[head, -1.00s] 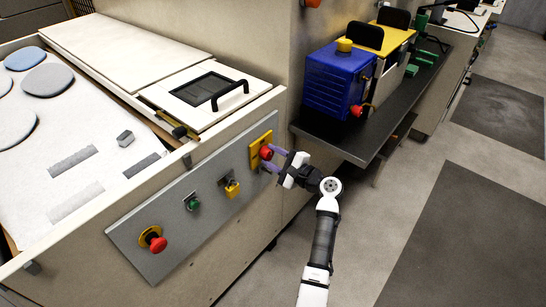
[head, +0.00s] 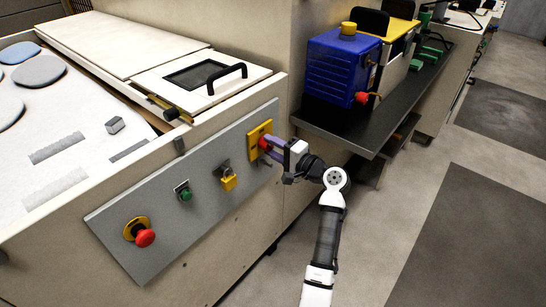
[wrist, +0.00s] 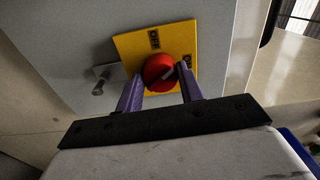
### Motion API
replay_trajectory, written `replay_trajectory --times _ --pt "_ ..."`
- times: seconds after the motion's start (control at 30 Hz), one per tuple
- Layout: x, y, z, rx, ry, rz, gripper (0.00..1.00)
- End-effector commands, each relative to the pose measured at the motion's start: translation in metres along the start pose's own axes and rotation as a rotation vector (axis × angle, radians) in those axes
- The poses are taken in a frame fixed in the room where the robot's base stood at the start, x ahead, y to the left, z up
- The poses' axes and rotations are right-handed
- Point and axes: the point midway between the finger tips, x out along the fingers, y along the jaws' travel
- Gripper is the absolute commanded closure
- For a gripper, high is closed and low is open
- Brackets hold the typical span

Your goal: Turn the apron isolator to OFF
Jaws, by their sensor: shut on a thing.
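The apron isolator is a red rotary knob (head: 264,144) on a yellow plate (head: 253,153) at the right end of the grey panel. My gripper (head: 272,148) is shut on the knob, with one purple finger at each side, as the wrist view (wrist: 160,76) also shows.
A blue box (head: 335,70) stands on a dark shelf (head: 365,135) right of my gripper. The floor at right is clear.

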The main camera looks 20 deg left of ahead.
Motion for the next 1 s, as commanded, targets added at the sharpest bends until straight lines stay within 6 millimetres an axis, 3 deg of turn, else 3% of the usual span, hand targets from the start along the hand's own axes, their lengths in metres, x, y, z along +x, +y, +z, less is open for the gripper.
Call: replay_trajectory --times 0.03,0.6,1.0 --pt "-0.0003 0.0072 0.0002 -0.046 -0.001 0.0 0.85" --pt "-0.0005 0.0073 -0.0002 -0.583 0.0 0.0 0.85" --pt "-0.0005 0.0053 -0.0006 -0.859 -0.001 0.001 0.85"
